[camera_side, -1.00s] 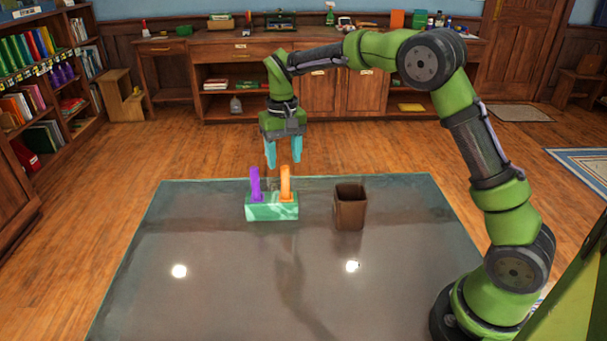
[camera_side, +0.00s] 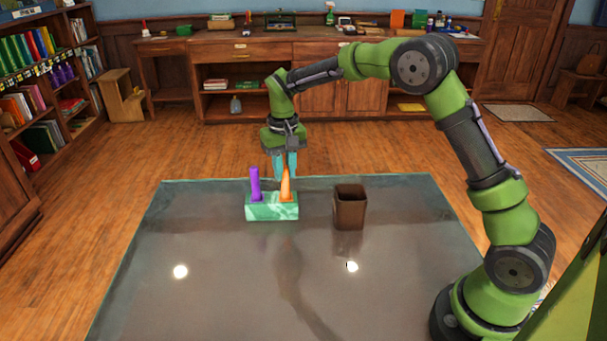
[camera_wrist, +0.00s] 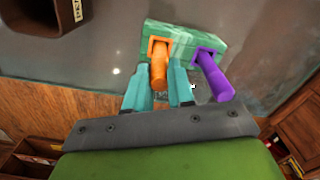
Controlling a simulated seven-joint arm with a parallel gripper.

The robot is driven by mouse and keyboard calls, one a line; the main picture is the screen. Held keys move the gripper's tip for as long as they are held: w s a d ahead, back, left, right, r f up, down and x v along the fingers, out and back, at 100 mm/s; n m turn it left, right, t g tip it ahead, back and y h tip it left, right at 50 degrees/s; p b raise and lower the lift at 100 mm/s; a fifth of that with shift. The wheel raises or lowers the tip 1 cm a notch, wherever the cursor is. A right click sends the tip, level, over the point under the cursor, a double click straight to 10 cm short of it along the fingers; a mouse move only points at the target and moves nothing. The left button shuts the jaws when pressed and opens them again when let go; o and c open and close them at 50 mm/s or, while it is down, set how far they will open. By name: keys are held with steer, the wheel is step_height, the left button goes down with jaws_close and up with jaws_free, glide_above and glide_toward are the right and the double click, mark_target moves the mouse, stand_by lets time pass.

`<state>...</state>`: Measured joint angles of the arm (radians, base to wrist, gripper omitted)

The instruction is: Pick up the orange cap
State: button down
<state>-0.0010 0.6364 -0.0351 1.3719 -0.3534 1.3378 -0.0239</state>
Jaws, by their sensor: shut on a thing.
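The orange cap (camera_side: 286,184) is a tall narrow orange piece standing in the right slot of a green block (camera_side: 271,212) on the table. It also shows in the wrist view (camera_wrist: 159,62), between the two teal fingers. My gripper (camera_side: 286,170) is shut on the upper part of the orange cap, which still sits in the block. A purple piece (camera_side: 255,184) stands in the left slot of the block, beside my fingers. In the wrist view the purple piece (camera_wrist: 214,78) is to the right of the orange cap.
A brown open-topped bin (camera_side: 349,210) stands on the table right of the block. The grey table (camera_side: 220,290) is clear in front and to the left. Bookcases and a wooden counter stand well behind.

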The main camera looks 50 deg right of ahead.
mark_target(284, 167)
steer(key=shift+r, duration=0.1)
steer(key=shift+r, duration=0.6)
step_height(284, 167, up, 2)
steer(key=shift+r, duration=0.15)
steer(key=s+r, duration=0.1)
steer(key=s, duration=1.5)
steer(key=shift+a+r, duration=0.15)
steer(key=shift+a, duration=0.05)
